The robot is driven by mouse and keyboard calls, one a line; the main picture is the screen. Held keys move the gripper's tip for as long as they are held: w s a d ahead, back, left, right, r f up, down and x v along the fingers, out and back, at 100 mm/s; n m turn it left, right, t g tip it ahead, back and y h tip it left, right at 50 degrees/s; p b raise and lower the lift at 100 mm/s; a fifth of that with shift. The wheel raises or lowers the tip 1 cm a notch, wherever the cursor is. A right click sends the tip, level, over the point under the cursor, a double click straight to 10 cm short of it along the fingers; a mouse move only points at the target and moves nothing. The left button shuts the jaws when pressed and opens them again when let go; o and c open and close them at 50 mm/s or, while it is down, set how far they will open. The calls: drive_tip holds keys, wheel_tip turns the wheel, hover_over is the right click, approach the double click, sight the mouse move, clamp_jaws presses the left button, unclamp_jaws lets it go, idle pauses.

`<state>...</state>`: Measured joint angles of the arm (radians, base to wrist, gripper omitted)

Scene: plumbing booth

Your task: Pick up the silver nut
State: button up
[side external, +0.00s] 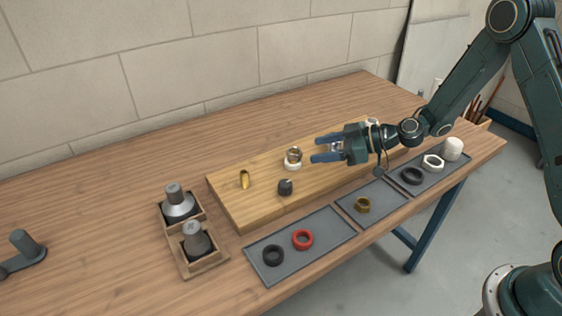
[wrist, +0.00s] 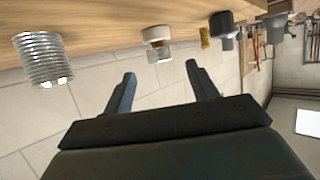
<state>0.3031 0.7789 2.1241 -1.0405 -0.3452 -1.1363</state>
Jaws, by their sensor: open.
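A pale silver-white nut (side external: 433,162) lies in the right-hand grey tray (side external: 409,188), between a black ring and a white cap. I take it for the silver nut; it does not show in the wrist view. My gripper (side external: 313,149) is open and empty. It points left, level above the wooden board, well to the left of the nut. In the wrist view its two fingers (wrist: 160,69) are spread apart. A fitting with a white collar (side external: 293,157) stands just beyond the fingertips; it also shows in the wrist view (wrist: 158,42).
A brass piece (side external: 244,179) and a dark fitting (side external: 285,187) stand on the board (side external: 250,213). The trays hold a brass nut (side external: 362,205), a red ring (side external: 302,239) and black rings. A wooden holder (side external: 205,262) stands left. A threaded silver cylinder (wrist: 43,58) is near the wrist.

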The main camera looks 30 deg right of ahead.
sight(301, 152)
drive_tip(key=shift+x, duration=2.6)
drive_tip(key=shift+w+r, duration=0.1)
drive_tip(key=c, duration=1.1)
